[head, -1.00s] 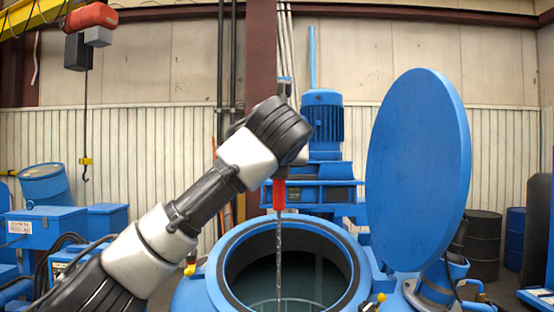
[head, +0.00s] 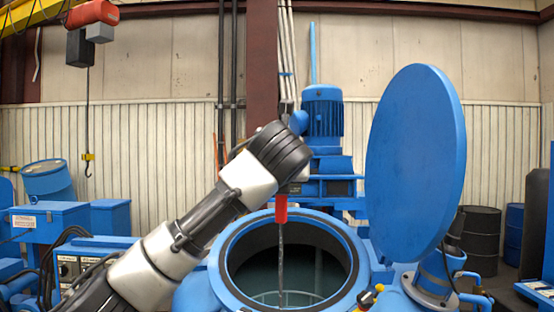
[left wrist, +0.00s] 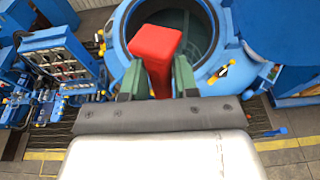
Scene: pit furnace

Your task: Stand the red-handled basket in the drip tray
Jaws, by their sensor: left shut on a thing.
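The basket's red handle (head: 281,208) is upright above the round blue furnace opening (head: 229,275). My left gripper (head: 292,187) is shut on it. The left wrist view also shows the red handle (left wrist: 155,45) between the green fingers of the left gripper (left wrist: 157,82). A thin grey rod (head: 281,250) hangs straight down from the handle into the opening. The basket's body is low inside or out of sight; a faint pale ring shows there, but I cannot tell whether it is the basket. I see no drip tray. My right gripper is out of view.
The round blue lid (head: 415,160) stands open at the right of the opening. A blue motor (head: 322,115) and a dark red column (head: 263,70) stand behind. A hoist hook (head: 88,165) hangs at the left, above blue cabinets (head: 50,222). Dark drums (head: 480,240) stand at the right.

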